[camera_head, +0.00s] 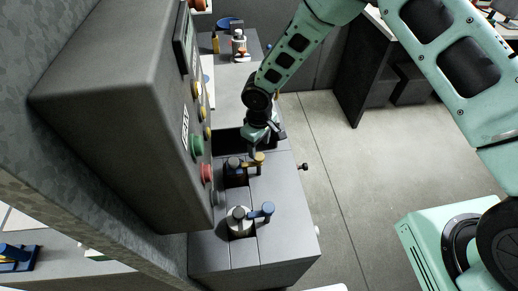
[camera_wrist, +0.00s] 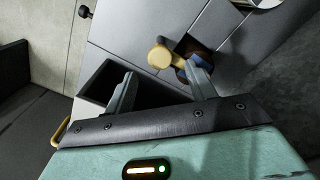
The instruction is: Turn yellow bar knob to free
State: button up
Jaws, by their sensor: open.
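The yellow bar knob (camera_head: 259,158) is on top of the grey bench unit, beside a dark blue and black fitting (camera_head: 234,170). In the wrist view the yellow knob (camera_wrist: 160,57) shows its rounded end just beyond my fingertips. My gripper (camera_wrist: 163,82) is open, with its two fingers apart and nothing held between them. The right finger is close to the knob's blue and brown base (camera_wrist: 192,52); I cannot tell whether they touch. In the head view my gripper (camera_head: 257,142) is just behind the yellow knob and partly hides the area there. Any position labels are unreadable.
A blue bar knob (camera_head: 267,209) on a pale base stands nearer on the same bench. A grey control box (camera_head: 120,110) with coloured buttons rises at the left. A dark open recess (camera_wrist: 98,82) lies beside the knob. Open floor (camera_head: 330,140) is to the right.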

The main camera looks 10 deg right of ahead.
aim_at(259, 156)
jog(key=shift+f+p, duration=0.75)
jog(key=shift+f, duration=1.7)
jog(key=c, duration=1)
